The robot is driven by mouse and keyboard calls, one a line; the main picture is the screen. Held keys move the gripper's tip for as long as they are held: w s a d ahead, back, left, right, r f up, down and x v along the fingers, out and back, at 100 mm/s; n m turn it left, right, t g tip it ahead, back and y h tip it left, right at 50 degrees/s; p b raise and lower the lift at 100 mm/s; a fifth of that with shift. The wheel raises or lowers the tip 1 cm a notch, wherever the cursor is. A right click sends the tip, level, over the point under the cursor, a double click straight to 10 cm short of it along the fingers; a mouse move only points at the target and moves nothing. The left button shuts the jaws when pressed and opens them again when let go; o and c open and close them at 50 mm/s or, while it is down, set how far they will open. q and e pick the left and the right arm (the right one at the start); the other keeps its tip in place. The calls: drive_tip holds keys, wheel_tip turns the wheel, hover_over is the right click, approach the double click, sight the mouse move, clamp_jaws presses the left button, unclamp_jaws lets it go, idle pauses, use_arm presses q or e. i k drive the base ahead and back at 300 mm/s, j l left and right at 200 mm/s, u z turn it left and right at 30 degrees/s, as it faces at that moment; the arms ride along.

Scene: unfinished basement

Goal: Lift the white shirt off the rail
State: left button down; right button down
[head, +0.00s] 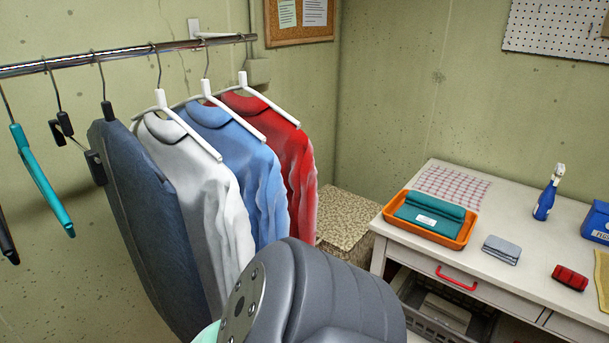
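The white shirt (199,187) hangs on a white hanger from the metal rail (75,61). It hangs between a dark blue-grey garment (140,215) on its left and a blue shirt (228,149) on its right, close against both. A red shirt (281,143) hangs at the right end of the row. My arm's large grey link covers the bottom middle of the view and hides the lower hem of the shirts. Neither gripper's fingers show in the head view.
Empty hangers, one teal (40,179), hang at the left. A white table (500,258) at right bears an orange tray (430,227) with a teal folded cloth, a blue bottle (547,196) and a red folded item (570,277). A speckled box (343,222) stands behind the shirts.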

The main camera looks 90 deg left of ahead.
sight(216, 216)
drive_tip(key=u, duration=2.05)
drive_tip(key=i+j+u, duration=0.1)
drive_tip(key=u, duration=0.3)
drive_tip(key=i+j+u, duration=0.15)
drive_tip(key=u, duration=0.2)
drive_tip(key=i+j+u, duration=0.1)
drive_tip(key=u, duration=0.3)
drive_tip(key=i+u, duration=0.2)
drive_tip(key=u, duration=0.15)
